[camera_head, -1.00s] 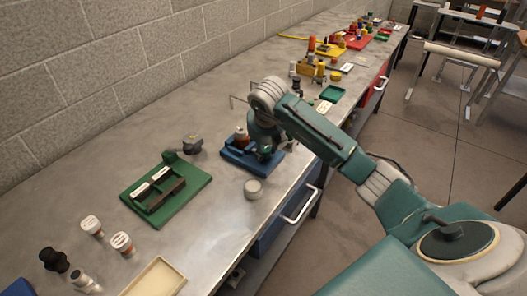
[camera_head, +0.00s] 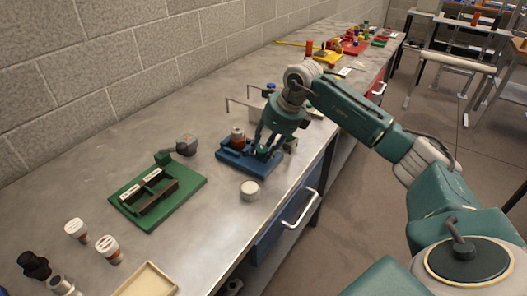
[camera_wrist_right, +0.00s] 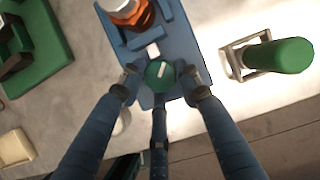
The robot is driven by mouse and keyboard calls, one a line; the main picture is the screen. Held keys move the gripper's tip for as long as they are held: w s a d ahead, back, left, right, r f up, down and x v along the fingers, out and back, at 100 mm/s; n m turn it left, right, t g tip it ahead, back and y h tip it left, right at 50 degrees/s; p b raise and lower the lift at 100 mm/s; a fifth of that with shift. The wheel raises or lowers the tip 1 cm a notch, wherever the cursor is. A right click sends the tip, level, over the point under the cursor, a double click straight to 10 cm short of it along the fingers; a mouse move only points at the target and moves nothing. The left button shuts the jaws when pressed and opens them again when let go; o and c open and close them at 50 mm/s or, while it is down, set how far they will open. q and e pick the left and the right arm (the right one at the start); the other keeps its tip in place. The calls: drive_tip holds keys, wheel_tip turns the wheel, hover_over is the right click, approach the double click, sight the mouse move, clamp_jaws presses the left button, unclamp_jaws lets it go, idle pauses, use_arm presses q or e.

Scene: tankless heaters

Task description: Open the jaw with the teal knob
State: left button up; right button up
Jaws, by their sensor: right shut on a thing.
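The blue jaw fixture (camera_head: 236,163) sits on the steel bench, with a copper-and-white fitting (camera_head: 238,138) standing at its far end. Its teal round knob (camera_head: 262,151) is at the near right end. In the right wrist view the knob (camera_wrist_right: 159,75) shows a white pointer mark, with the blue body (camera_wrist_right: 180,55) behind it and the orange fitting (camera_wrist_right: 130,10) above. My right gripper (camera_head: 268,143) reaches down on the knob. In the wrist view its fingers (camera_wrist_right: 160,80) close around the knob from both sides and below. My left gripper is not in view.
A green fixture (camera_head: 190,185) lies to the left, and a round grey-white cap (camera_head: 250,190) close in front. White-and-copper fittings (camera_head: 108,249) and a cream tray (camera_head: 148,283) are nearer. A green-handled part (camera_wrist_right: 285,57) lies beside the fixture. The brick wall bounds the back.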

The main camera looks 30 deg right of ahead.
drive_tip(key=n, duration=0.1)
drive_tip(key=n+y, duration=0.1)
drive_tip(key=n, duration=0.2)
drive_tip(key=shift+w+d+r+g, duration=0.3)
drive_tip(key=shift+w+d+r, duration=0.1)
drive_tip(key=shift+n+g+y, duration=0.4)
drive_tip(key=shift+n+y, duration=0.1)
drive_tip(key=shift+n, duration=0.8)
drive_tip(key=shift+a, duration=0.1)
drive_tip(key=o, duration=1.1)
drive_tip(key=shift+f, duration=0.1)
drive_tip(key=shift+a+f, duration=0.1)
drive_tip(key=shift+f, duration=0.05)
drive_tip(key=v, duration=1.2)
drive_tip(key=shift+w, duration=0.25)
